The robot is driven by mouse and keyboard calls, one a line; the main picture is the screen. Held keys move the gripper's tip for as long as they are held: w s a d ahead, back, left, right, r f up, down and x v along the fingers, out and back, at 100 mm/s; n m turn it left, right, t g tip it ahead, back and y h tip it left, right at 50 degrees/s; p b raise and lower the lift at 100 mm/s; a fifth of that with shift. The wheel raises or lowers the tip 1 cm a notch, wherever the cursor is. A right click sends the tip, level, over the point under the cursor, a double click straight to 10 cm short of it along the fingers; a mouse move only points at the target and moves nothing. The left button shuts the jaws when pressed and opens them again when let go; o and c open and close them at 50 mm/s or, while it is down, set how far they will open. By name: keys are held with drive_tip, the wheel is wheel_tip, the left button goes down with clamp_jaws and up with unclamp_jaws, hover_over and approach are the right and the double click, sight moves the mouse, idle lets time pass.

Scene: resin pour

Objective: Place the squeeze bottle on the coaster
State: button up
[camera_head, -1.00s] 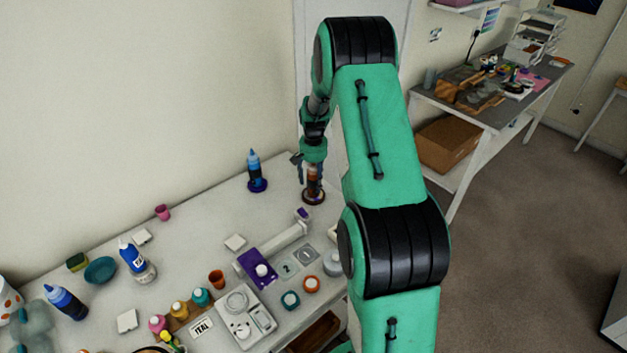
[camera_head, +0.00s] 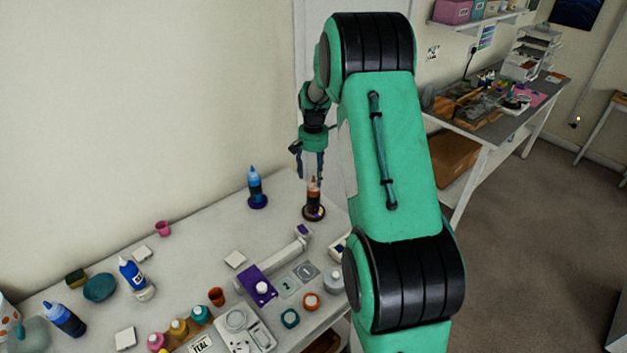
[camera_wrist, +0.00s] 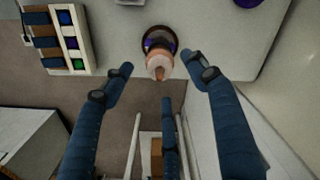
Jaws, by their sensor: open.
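A squeeze bottle (camera_head: 313,192) with dark contents and an orange-brown top stands upright on a dark round coaster (camera_head: 314,214) near the back right of the table. In the wrist view the bottle's tip (camera_wrist: 160,68) points toward the camera, and part of the coaster's dark rim (camera_wrist: 159,29) shows around its base. My gripper (camera_head: 310,170) is above the bottle with its fingers pointing down. In the wrist view its blue fingers (camera_wrist: 158,72) are spread wide and empty, apart from the bottle.
A purple item (camera_head: 257,285), a scale (camera_head: 238,322), small jars and cups are nearer the front. The table around the two coasters is mostly clear.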

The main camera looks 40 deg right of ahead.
drive_tip(key=shift+r, duration=0.35)
idle(0.4)
drive_tip(key=shift+a+r, duration=0.15)
drive_tip(key=shift+r, duration=0.05)
drive_tip(key=s+a+r+n+t, duration=0.15)
drive_tip(key=s+a+r, duration=0.35)
drive_tip(key=a+r, duration=0.55)
drive_tip(key=s+a+r+n+t, duration=0.1)
drive_tip(key=s+a+r+n, duration=0.3)
drive_tip(key=a+r, duration=0.7)
drive_tip(key=s+a+r+n+t, duration=0.1)
drive_tip(key=s+a, duration=0.7)
drive_tip(key=s, duration=0.4)
drive_tip(key=s+a+r+n+t, duration=0.1)
drive_tip(key=s+a+n+t, duration=0.1)
drive_tip(key=s+a, duration=0.6)
drive_tip(key=s, duration=0.5)
drive_tip(key=shift+a+r, duration=0.35)
drive_tip(key=shift+r, duration=0.05)
drive_tip(key=shift+s+n, duration=0.1)
drive_tip(key=shift+n, duration=0.15)
